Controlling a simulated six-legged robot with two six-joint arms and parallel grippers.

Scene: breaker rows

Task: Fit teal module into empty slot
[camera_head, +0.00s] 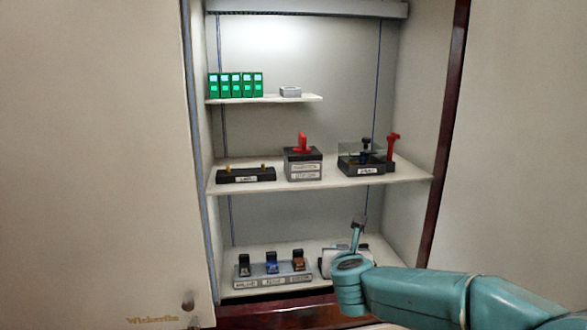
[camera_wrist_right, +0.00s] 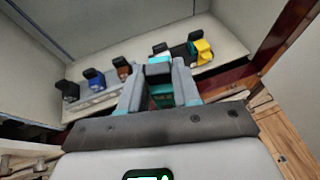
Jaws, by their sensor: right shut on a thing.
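My right gripper (camera_head: 357,228) comes in from the right at the bottom shelf, in front of the right part of the module row. In the wrist view my right gripper (camera_wrist_right: 160,88) is shut on the teal module (camera_wrist_right: 160,72), whose dark-marked top shows between the fingers. A grey rail (camera_head: 272,279) with labels carries a black module (camera_head: 243,265), a blue module (camera_head: 271,263) and a brown-orange module (camera_head: 298,260). The empty slot cannot be made out; the gripper and module cover part of the view. My left gripper is not in view.
In the wrist view a yellow-and-black item (camera_wrist_right: 202,49) stands right of the held module. The middle shelf (camera_head: 400,176) holds a black strip (camera_head: 246,176), a grey box with a red handle (camera_head: 303,163) and a clear-covered switch (camera_head: 362,160). Several green units (camera_head: 236,86) stand above.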

